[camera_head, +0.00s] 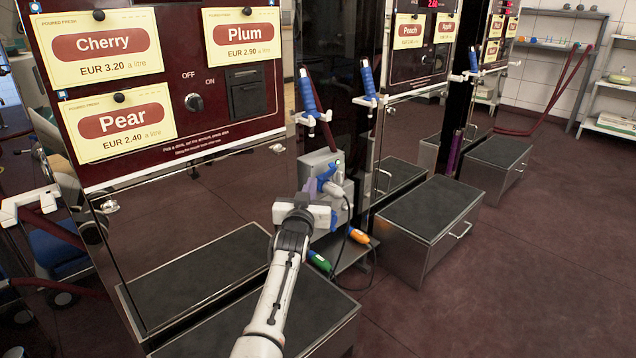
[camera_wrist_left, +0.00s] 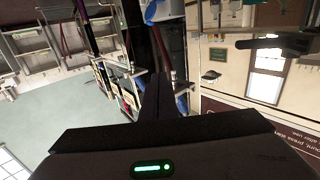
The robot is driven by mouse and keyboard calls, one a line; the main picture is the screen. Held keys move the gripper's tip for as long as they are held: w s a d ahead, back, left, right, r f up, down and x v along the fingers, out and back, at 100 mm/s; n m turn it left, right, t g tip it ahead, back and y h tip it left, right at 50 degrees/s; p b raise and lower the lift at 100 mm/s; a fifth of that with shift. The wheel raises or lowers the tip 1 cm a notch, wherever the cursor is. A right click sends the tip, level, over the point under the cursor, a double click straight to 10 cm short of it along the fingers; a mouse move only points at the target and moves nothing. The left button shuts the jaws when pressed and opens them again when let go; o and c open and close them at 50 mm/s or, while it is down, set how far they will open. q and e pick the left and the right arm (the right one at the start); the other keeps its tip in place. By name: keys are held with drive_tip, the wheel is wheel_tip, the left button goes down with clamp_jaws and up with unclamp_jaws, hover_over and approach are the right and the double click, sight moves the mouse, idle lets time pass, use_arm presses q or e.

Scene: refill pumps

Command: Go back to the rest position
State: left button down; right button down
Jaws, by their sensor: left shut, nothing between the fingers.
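My left arm reaches in from the bottom of the head view. Its white gripper (camera_head: 304,212) is in front of a grey box with blue and grey parts (camera_head: 328,178) beside the pump. The gripper body hides its fingertips there, so I cannot tell whether it touches the box. In the left wrist view the dark fingers (camera_wrist_left: 157,96) are together, with nothing held between them. My right gripper is in neither view.
The pump panel (camera_head: 160,80) with Cherry, Plum and Pear signs stands at the left. Blue-handled nozzles (camera_head: 308,93) hang beside it. Dark-topped steel boxes (camera_head: 430,208) stand on the floor. Floor at the right is clear.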

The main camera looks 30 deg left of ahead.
use_arm(q)
drive_tip(key=shift+d, duration=0.2)
